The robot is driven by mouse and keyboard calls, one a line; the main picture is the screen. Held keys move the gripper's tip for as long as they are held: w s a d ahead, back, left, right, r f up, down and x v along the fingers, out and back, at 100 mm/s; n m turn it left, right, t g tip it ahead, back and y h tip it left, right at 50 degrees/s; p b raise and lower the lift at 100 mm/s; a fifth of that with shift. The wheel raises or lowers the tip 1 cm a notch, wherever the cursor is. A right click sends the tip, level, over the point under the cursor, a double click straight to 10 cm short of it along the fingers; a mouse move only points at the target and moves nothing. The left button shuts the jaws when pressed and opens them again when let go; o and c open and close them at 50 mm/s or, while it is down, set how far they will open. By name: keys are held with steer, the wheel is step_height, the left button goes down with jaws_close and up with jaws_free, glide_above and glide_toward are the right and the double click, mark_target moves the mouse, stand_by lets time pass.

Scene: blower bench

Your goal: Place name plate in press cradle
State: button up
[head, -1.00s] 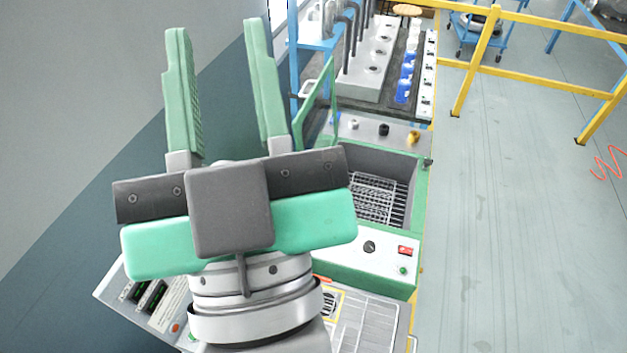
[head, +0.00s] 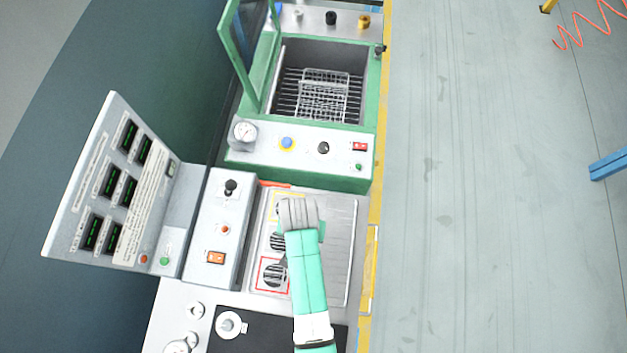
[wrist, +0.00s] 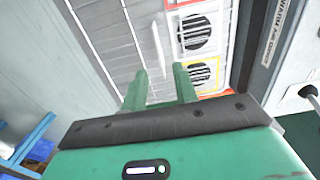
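My gripper (wrist: 161,68) shows in the wrist view with two green fingers apart and a gap between them. No held thing can be made out in the gap. In the head view my arm reaches over a grey grooved tray (head: 338,250) on the bench, and the fingertips are hidden there. The tray also shows beyond the fingers in the wrist view (wrist: 105,30). I cannot pick out a name plate or a press cradle for certain in either view.
Round black grilles in coloured square frames line the tray's left side, one framed red (head: 274,275). A control box (head: 218,230) and tilted display panel (head: 110,190) stand left. A green-framed basin with wire baskets (head: 325,85) lies beyond.

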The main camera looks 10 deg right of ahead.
steer(key=shift+s+f, duration=0.15)
steer(key=shift+f, duration=1.8)
steer(key=shift+s+f, duration=0.1)
steer(key=shift+f, duration=1.85)
steer(key=shift+c, duration=0.4)
jaws_close()
